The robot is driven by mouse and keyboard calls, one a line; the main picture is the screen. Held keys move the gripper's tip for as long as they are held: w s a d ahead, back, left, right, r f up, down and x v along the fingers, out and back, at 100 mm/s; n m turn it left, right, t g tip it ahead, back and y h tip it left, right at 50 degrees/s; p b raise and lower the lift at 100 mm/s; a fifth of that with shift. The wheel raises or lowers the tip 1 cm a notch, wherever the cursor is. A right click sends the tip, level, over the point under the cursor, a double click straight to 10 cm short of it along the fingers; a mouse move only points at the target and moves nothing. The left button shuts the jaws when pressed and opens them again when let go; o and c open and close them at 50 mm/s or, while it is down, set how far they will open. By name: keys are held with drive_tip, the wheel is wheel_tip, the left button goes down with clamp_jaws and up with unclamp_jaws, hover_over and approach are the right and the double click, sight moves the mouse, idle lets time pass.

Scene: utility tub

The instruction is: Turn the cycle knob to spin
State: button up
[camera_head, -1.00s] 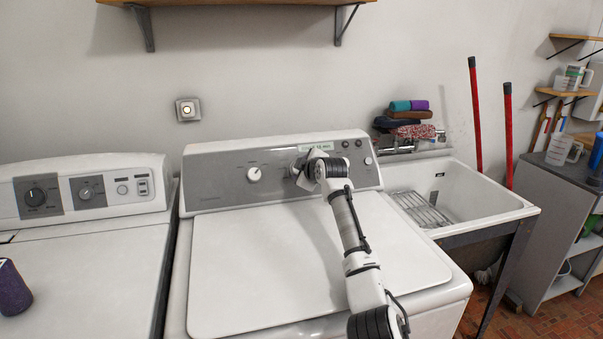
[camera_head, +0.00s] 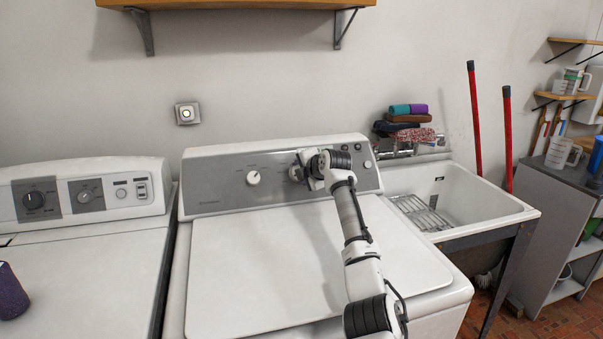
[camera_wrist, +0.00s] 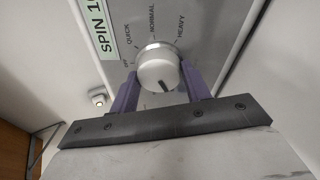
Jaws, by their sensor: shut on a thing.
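The cycle knob (camera_wrist: 158,66) is a round silver dial on the grey washer panel in the wrist view. Its dark pointer mark sits at the lower edge in that picture. Printed words QUICK, NORMAL and HEAVY surround it, and a green label (camera_wrist: 98,28) reading SPIN, partly cut off, lies to its left. My gripper (camera_wrist: 159,76) is shut on the knob, with one purple finger on each side. In the head view my gripper (camera_head: 305,174) is at the panel and mostly hides this knob.
A second white knob (camera_head: 253,178) is left of my gripper on the same panel. The washer lid (camera_head: 270,260) below is clear. Another machine (camera_head: 90,260) stands at left, and a utility tub (camera_head: 455,205) at right. A shelf (camera_head: 230,3) hangs above.

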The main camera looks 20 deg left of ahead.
drive_tip(key=shift+n, duration=0.4)
drive_tip(key=o, duration=1)
drive_tip(key=b+v, duration=0.3)
drive_tip(key=v, duration=1)
drive_tip(key=shift+s+d+r+b, duration=0.2)
drive_tip(key=shift+d+r+b, duration=0.1)
drive_tip(key=shift+b, duration=0.1)
drive_tip(key=shift+s+f, duration=0.1)
